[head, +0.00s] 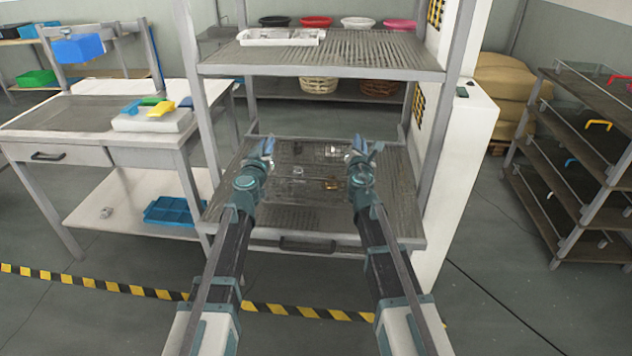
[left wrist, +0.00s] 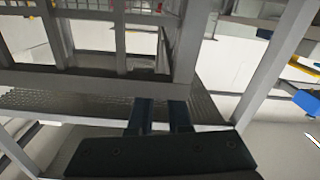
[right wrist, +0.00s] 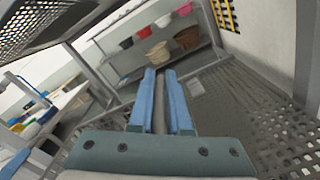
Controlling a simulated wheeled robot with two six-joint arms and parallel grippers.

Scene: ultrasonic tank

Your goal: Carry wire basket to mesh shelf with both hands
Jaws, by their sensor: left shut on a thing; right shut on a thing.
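The mesh shelf unit stands ahead in the head view, with a lower mesh deck (head: 285,218) and an upper deck (head: 330,57). The wire basket (head: 312,172) is hard to tell from the mesh; it seems to span between my grippers over the lower deck, with small clear and brass-coloured parts showing there. My left gripper (head: 267,149) is at its left side and my right gripper (head: 363,153) at its right side, both shut on it. The right wrist view shows a thin grey strip between the blue fingers (right wrist: 160,100). Whether the basket touches the deck is unclear.
A white tray (head: 280,37) lies on the upper deck. Grey posts flank the lower deck, with a white cabinet (head: 462,150) close on the right. A workbench (head: 90,130) stands left, a dark rack (head: 580,150) right. Coloured bowls and wicker baskets (head: 319,85) sit behind.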

